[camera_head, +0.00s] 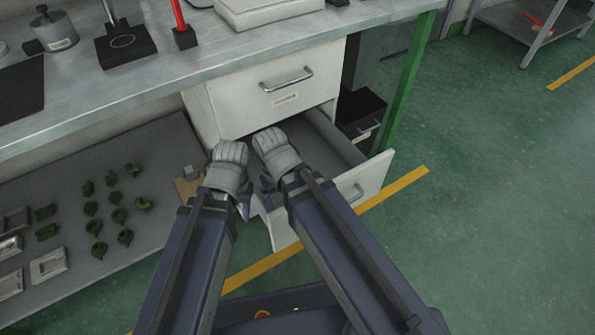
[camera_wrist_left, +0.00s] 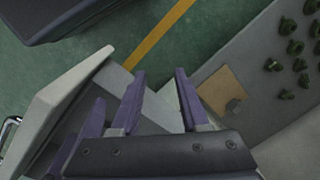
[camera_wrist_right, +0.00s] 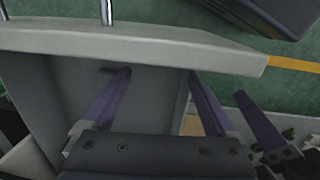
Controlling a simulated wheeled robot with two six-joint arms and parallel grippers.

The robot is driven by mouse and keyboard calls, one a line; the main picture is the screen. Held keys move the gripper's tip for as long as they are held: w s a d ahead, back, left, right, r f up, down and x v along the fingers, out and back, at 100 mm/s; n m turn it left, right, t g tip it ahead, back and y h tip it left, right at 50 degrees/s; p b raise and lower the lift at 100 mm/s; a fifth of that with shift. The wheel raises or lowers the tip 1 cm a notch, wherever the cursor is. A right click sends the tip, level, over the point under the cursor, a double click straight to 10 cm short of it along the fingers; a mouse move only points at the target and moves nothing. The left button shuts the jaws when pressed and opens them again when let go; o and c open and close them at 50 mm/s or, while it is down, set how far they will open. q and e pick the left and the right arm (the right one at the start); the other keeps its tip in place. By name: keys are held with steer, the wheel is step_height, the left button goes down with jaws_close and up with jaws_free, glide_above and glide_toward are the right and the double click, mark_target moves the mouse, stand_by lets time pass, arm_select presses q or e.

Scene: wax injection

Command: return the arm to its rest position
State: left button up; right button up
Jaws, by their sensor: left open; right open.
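My left gripper (camera_head: 243,207) hangs over the left side of the pulled-out lower drawer (camera_head: 374,183). In the left wrist view its two purple fingers (camera_wrist_left: 159,72) are apart with nothing between them. My right gripper (camera_head: 266,199) is close beside it, above the drawer. In the right wrist view its fingers (camera_wrist_right: 159,72) are apart and empty. Both arms reach forward from the bottom of the head view. The wrists hide most of the fingers there. A finger of the other gripper shows close by in each wrist view.
A white upper drawer (camera_head: 288,83) is shut under the metal workbench (camera_head: 170,62). A grey low shelf (camera_head: 150,205) at left bears several green pieces (camera_head: 118,215) and metal blocks (camera_head: 48,265). A green table leg (camera_head: 405,85) stands at right. Green floor is clear at right.

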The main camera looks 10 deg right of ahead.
steer(key=shift+s+a, duration=0.3)
steer(key=shift+s, duration=0.45)
